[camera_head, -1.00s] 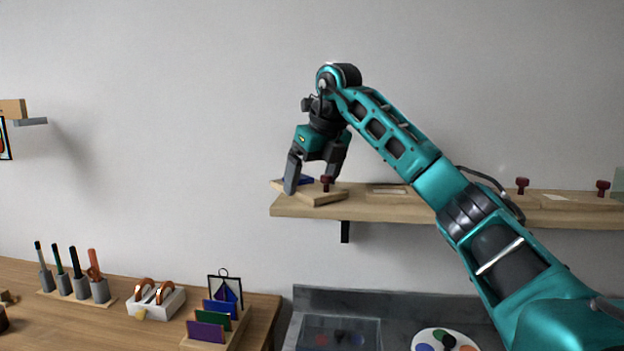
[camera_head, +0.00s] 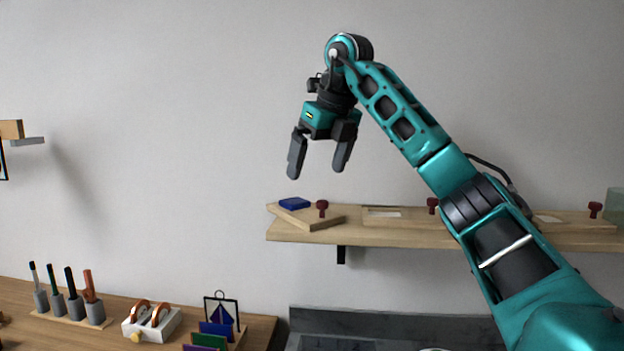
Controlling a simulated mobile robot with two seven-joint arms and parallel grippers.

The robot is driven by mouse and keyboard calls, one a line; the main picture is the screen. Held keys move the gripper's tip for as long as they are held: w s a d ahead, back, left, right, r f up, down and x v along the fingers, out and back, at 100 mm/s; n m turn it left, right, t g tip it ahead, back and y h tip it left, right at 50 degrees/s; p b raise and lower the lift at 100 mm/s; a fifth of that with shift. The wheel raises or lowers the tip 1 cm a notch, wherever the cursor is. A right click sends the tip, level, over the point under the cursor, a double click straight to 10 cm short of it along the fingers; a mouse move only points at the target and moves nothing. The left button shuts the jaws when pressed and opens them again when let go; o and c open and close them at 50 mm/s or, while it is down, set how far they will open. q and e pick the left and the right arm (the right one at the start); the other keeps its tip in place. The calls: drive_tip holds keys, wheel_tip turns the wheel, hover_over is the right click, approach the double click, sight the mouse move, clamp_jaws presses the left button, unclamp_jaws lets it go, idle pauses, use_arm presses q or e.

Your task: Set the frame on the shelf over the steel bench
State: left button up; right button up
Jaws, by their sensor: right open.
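The wooden shelf (camera_head: 370,234) is fixed to the wall over the steel bench (camera_head: 390,323). On its left end lies a light wooden board (camera_head: 318,219), turned at an angle, with a small dark blue block (camera_head: 294,203) and a red knob (camera_head: 322,207) on it. I cannot tell whether this board is the frame. A small dark-edged frame with a blue and purple triangle pattern (camera_head: 221,309) stands upright on the wooden table at lower left. My right gripper (camera_head: 318,172) is open and empty in the air above the board, touching nothing. My left gripper is out of view.
More red knobs (camera_head: 595,210) and a pale inset plate (camera_head: 382,212) are along the shelf. The wooden table (camera_head: 60,338) bears several upright tools in grey holders (camera_head: 95,310), a white block with orange rings (camera_head: 152,323) and coloured cards (camera_head: 208,340).

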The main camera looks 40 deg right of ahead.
drive_tip(key=p+v, duration=0.1)
drive_tip(key=v, duration=0.2)
drive_tip(key=shift+f, duration=0.1)
idle(0.6)
